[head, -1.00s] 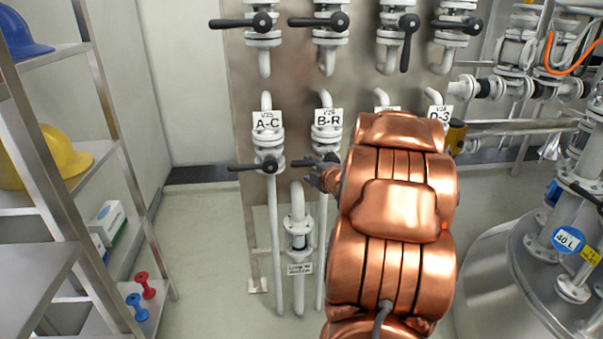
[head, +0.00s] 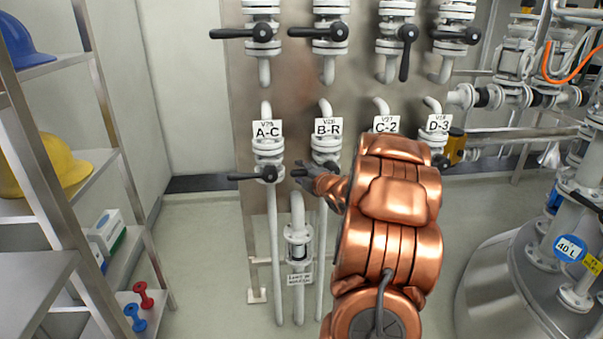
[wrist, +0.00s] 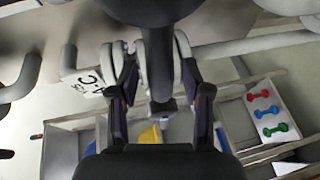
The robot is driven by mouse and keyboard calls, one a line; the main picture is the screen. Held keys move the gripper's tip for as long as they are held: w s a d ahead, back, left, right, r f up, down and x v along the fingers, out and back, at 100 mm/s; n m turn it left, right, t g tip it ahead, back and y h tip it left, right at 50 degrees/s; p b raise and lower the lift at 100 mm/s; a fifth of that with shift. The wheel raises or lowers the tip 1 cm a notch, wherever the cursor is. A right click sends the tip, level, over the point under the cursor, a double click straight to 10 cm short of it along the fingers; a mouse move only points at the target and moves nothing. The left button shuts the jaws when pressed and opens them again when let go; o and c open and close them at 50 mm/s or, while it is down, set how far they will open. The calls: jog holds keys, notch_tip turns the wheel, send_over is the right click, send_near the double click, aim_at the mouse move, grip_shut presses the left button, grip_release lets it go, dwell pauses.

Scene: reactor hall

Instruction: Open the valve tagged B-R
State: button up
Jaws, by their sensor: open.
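The B-R tag (head: 327,127) is a white plate on the panel pipe, right of the A-C tag (head: 267,130). The B-R valve (head: 325,148) is a white flanged body below its tag. My gripper (head: 300,173) is at the valve's lower left, and with my arm it hides most of the B-R lever. In the wrist view my gripper (wrist: 160,75) has its two fingers spread. A black lever (wrist: 158,65) runs between them, with no clear contact visible. The A-C lever (head: 248,177) lies horizontal, pointing left, just left of my gripper.
Valves C-2 (head: 386,124) and D-3 (head: 438,123) are to the right, partly behind my arm. An upper row of black-levered valves (head: 330,32) is above. Shelving with helmets (head: 62,160) stands left; a steel tank (head: 495,280) stands right. Floor between shelf and panel is clear.

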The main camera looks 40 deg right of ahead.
jog(key=shift+w, duration=0.2)
grip_shut()
dwell(0.4)
